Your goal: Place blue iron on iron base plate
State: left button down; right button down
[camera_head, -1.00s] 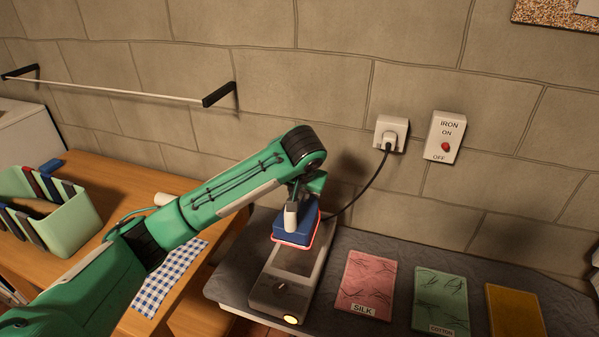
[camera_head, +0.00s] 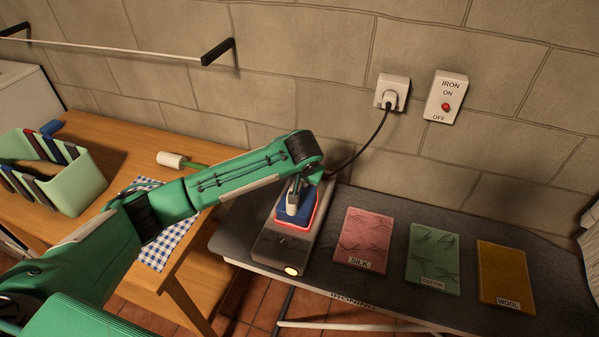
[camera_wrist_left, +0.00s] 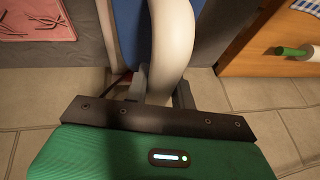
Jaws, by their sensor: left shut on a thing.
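The blue iron (camera_head: 300,215) has a white handle and a red rim around its sole. My left gripper (camera_head: 294,192) is shut on its handle from above; the handle (camera_wrist_left: 172,45) also shows between the fingers (camera_wrist_left: 157,85) in the left wrist view. The iron is over the far part of the grey iron base plate (camera_head: 276,248) and looks level with it. I cannot tell whether it rests fully on the plate. The gripper and wrist hide part of the iron. My right gripper is not in view.
Pink silk (camera_head: 364,240), green cotton (camera_head: 433,258) and yellow wool (camera_head: 505,275) cloths lie on the dark ironing board (camera_head: 395,212) to the right. A cord runs to the wall socket (camera_head: 392,92). A green holder (camera_head: 85,185) stands on the wooden table (camera_head: 112,142) at left.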

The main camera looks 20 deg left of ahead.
pick_arm(q)
jog(key=shift+r, duration=0.2)
jog(key=c, duration=1.5)
grip_release()
jog(key=shift+f, duration=0.25)
jog(key=o, duration=0.3)
jog(key=shift+s, duration=0.1)
jog(key=shift+o, duration=0.2)
jog(key=shift+r, duration=0.1)
jog(key=shift+r, duration=0.1)
jog(key=shift+s+d+r, duration=0.1)
jog(key=shift+r, duration=0.2)
jog(key=b+v, duration=0.2)
jog(key=v, duration=0.9)
jog(key=shift+s, duration=0.1)
